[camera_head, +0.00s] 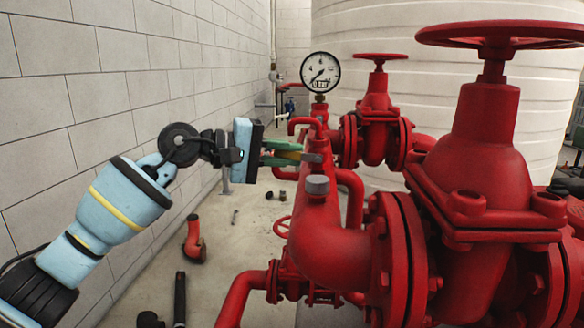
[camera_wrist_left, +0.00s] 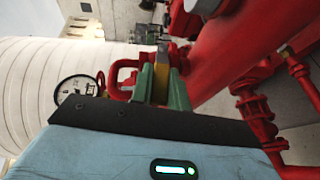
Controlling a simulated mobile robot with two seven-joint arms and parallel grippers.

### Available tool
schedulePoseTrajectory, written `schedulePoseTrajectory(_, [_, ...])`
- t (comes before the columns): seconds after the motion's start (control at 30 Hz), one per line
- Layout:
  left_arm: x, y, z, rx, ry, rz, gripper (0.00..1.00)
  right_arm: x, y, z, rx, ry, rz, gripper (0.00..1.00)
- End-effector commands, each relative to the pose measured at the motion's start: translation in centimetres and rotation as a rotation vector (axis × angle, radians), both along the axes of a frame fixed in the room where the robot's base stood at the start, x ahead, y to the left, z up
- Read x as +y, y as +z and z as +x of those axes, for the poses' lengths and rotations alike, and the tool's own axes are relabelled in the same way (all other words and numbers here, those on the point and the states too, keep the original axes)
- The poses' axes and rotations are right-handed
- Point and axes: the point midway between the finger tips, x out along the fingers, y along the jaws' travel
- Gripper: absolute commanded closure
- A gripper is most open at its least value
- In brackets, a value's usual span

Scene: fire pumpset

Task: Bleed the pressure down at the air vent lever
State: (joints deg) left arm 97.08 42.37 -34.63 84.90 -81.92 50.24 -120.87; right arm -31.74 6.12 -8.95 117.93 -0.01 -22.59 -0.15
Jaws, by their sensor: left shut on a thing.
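The air vent lever (camera_head: 290,155) is a small yellow handle with a grey metal end, beside the red pipe under the gauge. My left gripper (camera_head: 284,152) reaches it from the left, with its green fingers shut on it. In the left wrist view the yellow lever (camera_wrist_left: 162,66) sits between the green fingers (camera_wrist_left: 162,84), which hide part of it. The round white pressure gauge (camera_head: 320,72) stands above the pipe; it also shows in the left wrist view (camera_wrist_left: 77,88), tilted. Its needle is too small to read surely. My right gripper is not in view.
Red gate valves (camera_head: 376,115) and a large red valve (camera_head: 484,150) crowd the right side. A block wall (camera_head: 90,80) runs along the left. Loose pipe parts (camera_head: 194,240) lie on the floor.

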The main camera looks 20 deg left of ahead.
Motion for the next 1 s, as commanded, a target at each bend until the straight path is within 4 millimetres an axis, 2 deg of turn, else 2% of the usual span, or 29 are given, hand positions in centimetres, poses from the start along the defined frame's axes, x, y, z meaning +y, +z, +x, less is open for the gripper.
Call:
schedulePoseTrajectory(0.03, [0.0, -1.0, 0.1, -0.004, 0.000, -0.030, 1.00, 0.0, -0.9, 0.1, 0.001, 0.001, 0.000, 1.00])
schedulePoseTrajectory(0.33, [0.0, -1.2, 0.0, -0.041, -0.001, -0.150, 1.00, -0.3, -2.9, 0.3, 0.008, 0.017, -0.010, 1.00])
schedulePoseTrajectory(0.93, [0.0, -1.1, 0.0, -0.053, 0.000, -0.187, 1.00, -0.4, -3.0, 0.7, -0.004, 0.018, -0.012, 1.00])
schedulePoseTrajectory(0.97, [0.0, -1.1, 0.0, -0.053, -0.001, -0.187, 0.82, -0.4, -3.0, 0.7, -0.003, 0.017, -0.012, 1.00])
schedulePoseTrajectory(1.0, [0.0, -1.1, 0.0, -0.053, -0.001, -0.187, 0.76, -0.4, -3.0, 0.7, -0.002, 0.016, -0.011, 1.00])
